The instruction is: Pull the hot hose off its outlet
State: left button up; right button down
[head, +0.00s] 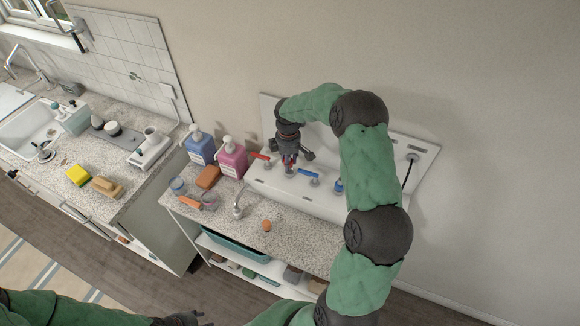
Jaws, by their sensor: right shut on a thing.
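My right gripper (290,168) reaches down at the white wall box behind the counter, between a red lever (260,156) and a blue lever (308,173). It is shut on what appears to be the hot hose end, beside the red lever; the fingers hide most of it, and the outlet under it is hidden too. A blue fitting (338,186) shows to the right, partly behind my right arm. My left gripper (182,319) is cut off at the bottom edge, far from the box, and its jaws cannot be made out.
A blue bottle (200,148) and a pink bottle (231,160) stand left of the box. A small tap (238,206) and an orange round piece (266,226) are on the speckled counter (285,240). A black cord (408,174) hangs from a socket at right.

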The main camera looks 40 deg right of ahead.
jog(key=shift+r, duration=0.15)
jog(key=shift+r+p, duration=0.95)
jog(key=shift+r, duration=0.55)
jog(key=shift+a, duration=0.1)
